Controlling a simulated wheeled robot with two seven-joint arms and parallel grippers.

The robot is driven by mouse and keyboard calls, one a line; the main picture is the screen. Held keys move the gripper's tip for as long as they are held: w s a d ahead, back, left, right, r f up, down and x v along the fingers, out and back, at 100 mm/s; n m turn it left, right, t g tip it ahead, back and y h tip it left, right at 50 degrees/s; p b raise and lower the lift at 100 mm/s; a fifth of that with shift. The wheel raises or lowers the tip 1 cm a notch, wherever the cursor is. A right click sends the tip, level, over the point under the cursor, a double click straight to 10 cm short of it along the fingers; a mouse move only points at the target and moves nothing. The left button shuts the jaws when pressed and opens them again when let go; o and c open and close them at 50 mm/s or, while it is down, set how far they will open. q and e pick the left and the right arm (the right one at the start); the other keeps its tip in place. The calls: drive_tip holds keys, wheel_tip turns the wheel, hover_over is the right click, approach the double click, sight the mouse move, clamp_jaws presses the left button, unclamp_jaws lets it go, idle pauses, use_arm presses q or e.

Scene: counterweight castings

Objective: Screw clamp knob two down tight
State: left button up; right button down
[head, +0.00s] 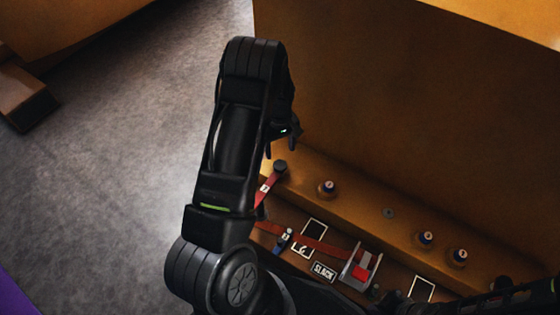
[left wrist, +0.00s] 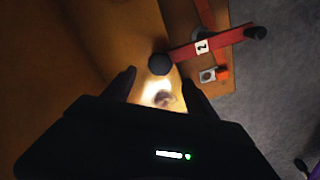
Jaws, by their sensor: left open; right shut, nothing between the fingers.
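A red bar labelled 2 (left wrist: 203,46) ends in a black clamp knob (left wrist: 160,65) in the left wrist view. The same knob (head: 280,167) shows in the head view at the upper end of a red bar (head: 266,188), on the brown ledge. My left gripper (left wrist: 160,86) is open, its fingers apart. In the picture the knob lies just beyond the fingertips, not gripped. In the head view my left gripper (head: 284,138) hangs close above the knob, partly hidden by its arm. My right gripper (head: 450,304) is low at the right, dark and partly cut off.
Round numbered studs (head: 327,188) stand on the ledge, with more (head: 426,238) to the right. A red strap (head: 310,243) runs to a metal buckle (head: 360,268) beside a SLACK label (head: 323,271). A tall brown casting wall (head: 410,110) rises behind. Grey floor (head: 120,150) is clear at left.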

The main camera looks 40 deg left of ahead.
sight(280, 164)
use_arm(q)
drive_tip(key=shift+f+b, duration=0.95)
drive_tip(key=shift+f, duration=2.95)
drive_tip(key=c, duration=1.4)
